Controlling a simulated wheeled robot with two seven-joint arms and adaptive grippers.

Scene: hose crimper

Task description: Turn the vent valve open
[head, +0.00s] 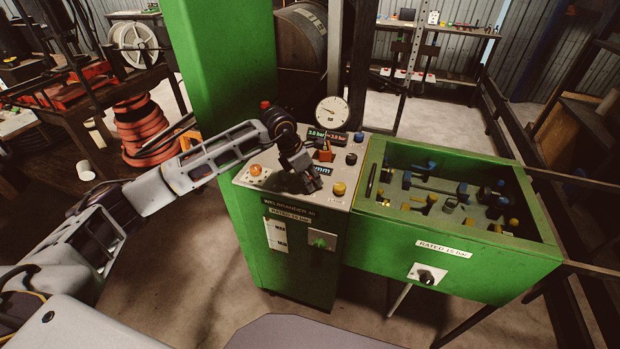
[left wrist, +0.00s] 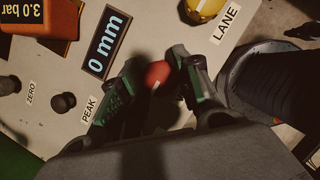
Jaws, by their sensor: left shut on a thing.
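My left gripper (head: 312,184) is over the sloped grey control panel (head: 285,187) of the green machine. In the left wrist view its two fingers (left wrist: 157,85) are on either side of a small red knob (left wrist: 158,73), shut on it; the fingers hide part of it. In the head view the gripper hides this knob. No label marking a vent valve can be read, so I cannot tell for sure that the red knob is it. My right gripper is not in view.
Close around the gripper are a yellow knob (head: 339,188), an orange button (head: 255,170), an orange block (head: 326,154), a 0 mm display (left wrist: 105,47) and a black knob (head: 352,159). A pressure gauge (head: 332,113) stands behind. A green bin (head: 400,240) of fittings adjoins on the right.

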